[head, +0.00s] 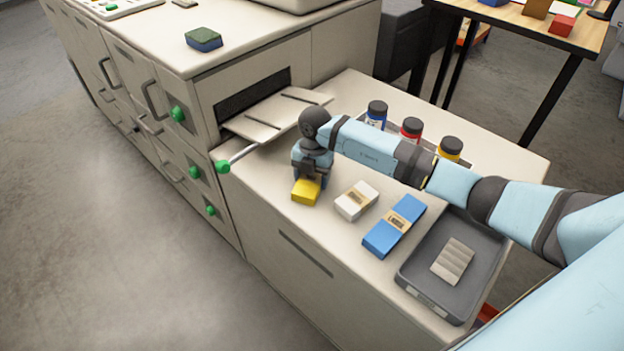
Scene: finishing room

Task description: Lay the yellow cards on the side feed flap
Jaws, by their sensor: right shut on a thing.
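The yellow cards (306,191) form a small block at the front edge of the low cabinet top. My right gripper (308,181) points down and is shut on them; I cannot tell whether they touch the surface. The side feed flap (270,118) is a pale tray folded out from a dark slot in the machine's side, behind and to the left of my gripper. No cards show on it. My left gripper is not in view.
A white pack (356,201), a blue pack (394,226) and a dark tray (408,282) holding a grey stack lie to the right. Bottles with blue, red and yellow labels (410,130) stand behind my arm. A green-knobbed lever (223,167) sticks out near the flap.

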